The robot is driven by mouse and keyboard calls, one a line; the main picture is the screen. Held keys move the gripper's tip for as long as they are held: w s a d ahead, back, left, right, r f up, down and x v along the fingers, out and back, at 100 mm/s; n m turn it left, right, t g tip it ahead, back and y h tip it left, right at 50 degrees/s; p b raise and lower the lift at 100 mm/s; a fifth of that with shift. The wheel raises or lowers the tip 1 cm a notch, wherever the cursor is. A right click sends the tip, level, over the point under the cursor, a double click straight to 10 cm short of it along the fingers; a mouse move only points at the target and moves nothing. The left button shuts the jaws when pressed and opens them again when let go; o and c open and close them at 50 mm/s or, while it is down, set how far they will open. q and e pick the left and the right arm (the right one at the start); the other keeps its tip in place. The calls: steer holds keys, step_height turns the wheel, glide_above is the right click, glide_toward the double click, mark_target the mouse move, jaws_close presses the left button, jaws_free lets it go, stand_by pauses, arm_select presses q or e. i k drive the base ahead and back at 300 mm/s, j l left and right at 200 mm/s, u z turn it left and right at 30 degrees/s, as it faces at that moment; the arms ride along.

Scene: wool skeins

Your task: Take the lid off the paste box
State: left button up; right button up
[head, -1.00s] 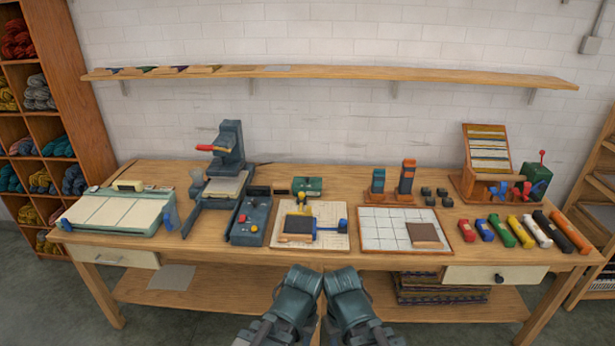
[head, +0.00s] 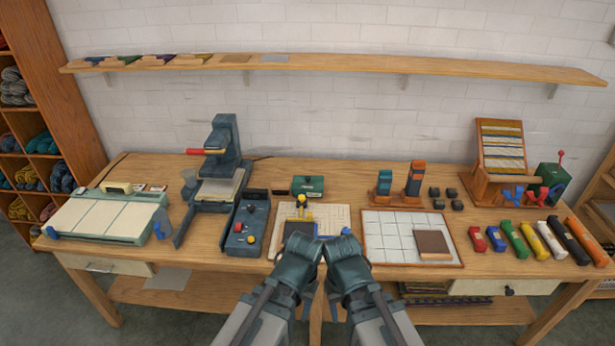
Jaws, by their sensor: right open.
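A small dark-green box with a pale label (head: 308,185) sits at the middle of the table, behind the cutting board; it may be the paste box, and its top looks shut. My left gripper (head: 304,236) and right gripper (head: 343,240) are side by side in front of it, over the near edge of the cream board. They hide part of that board and the dark block on it. The right gripper is open and looks empty. The left gripper's fingers are hidden from this angle, so its jaws cannot be read. Both grippers are apart from the green box.
A cream board (head: 336,217) lies just before the green box. A press (head: 222,160) and a blue control box (head: 246,228) stand to the left. A gridded tile board (head: 385,228) lies right. Coloured rolls (head: 517,238) line the right end. A shelf (head: 340,69) runs above.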

mark_target(299, 183)
steer(key=i+j, duration=0.2)
steer(key=i, duration=0.3)
steer(key=i+j, duration=0.2)
steer(key=i, duration=0.9)
